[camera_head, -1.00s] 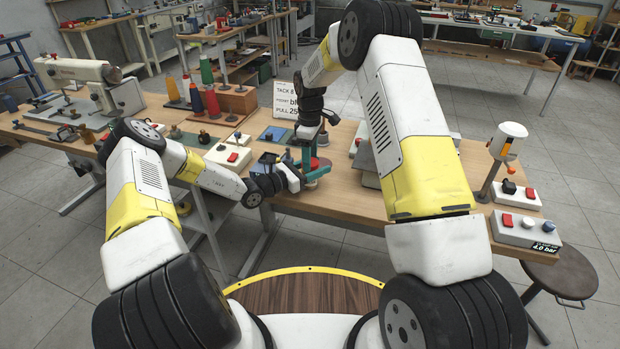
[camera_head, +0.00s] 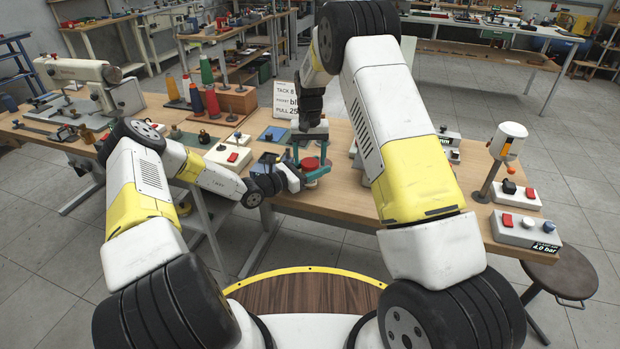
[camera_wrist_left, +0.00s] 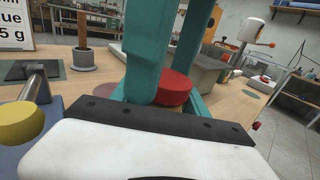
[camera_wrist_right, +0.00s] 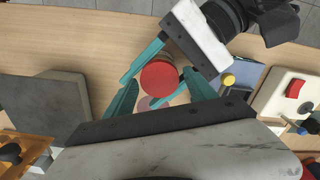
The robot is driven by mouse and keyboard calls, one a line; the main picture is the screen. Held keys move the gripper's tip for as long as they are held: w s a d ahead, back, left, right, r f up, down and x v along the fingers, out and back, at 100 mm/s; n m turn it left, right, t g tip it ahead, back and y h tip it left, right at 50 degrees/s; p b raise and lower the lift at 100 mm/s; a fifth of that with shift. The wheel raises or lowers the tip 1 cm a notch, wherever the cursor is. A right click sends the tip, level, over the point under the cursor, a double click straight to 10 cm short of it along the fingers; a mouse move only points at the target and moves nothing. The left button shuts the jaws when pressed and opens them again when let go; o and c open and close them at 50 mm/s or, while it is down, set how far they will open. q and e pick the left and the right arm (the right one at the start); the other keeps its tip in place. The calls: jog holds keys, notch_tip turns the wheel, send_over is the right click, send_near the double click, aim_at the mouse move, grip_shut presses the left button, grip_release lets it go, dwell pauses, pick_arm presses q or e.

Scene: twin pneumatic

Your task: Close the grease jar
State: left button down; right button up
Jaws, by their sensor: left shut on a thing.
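The grease jar shows as a round piece with a red top (camera_head: 310,163), low over the near edge of the bench. The red top also shows in the right wrist view (camera_wrist_right: 158,78) and in the left wrist view (camera_wrist_left: 175,87). My left gripper (camera_wrist_right: 172,75) reaches it from the side and is shut on it, one teal finger on either side. My right gripper (camera_head: 310,152) points down above the red top. Its teal fingers (camera_wrist_right: 160,95) are spread apart. I cannot tell whether the red top is a seated lid; the jar's body is mostly hidden.
A flat pinkish disc (camera_wrist_right: 150,103) lies below the red top. A white sign (camera_head: 290,101) stands behind the grippers. A white box with a red button (camera_head: 229,157) is at the left, and a control box (camera_head: 525,230) is at the right. The wooden bench has free room around the disc.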

jog(key=shift+o, duration=0.2)
jog(key=shift+r, duration=2.3)
jog(key=shift+c, duration=0.2)
jog(key=shift+c, duration=1.2)
jog(key=n, duration=0.1)
jog(key=r+n, duration=0.1)
jog(key=n, duration=0.2)
jog(key=shift+r+n, duration=0.25)
jog(key=shift+n, duration=0.05)
jog(key=n, duration=0.1)
jog(key=r+n, duration=0.1)
jog(key=n, duration=0.3)
jog(key=shift+r, duration=0.35)
jog(key=shift+f, duration=4.05)
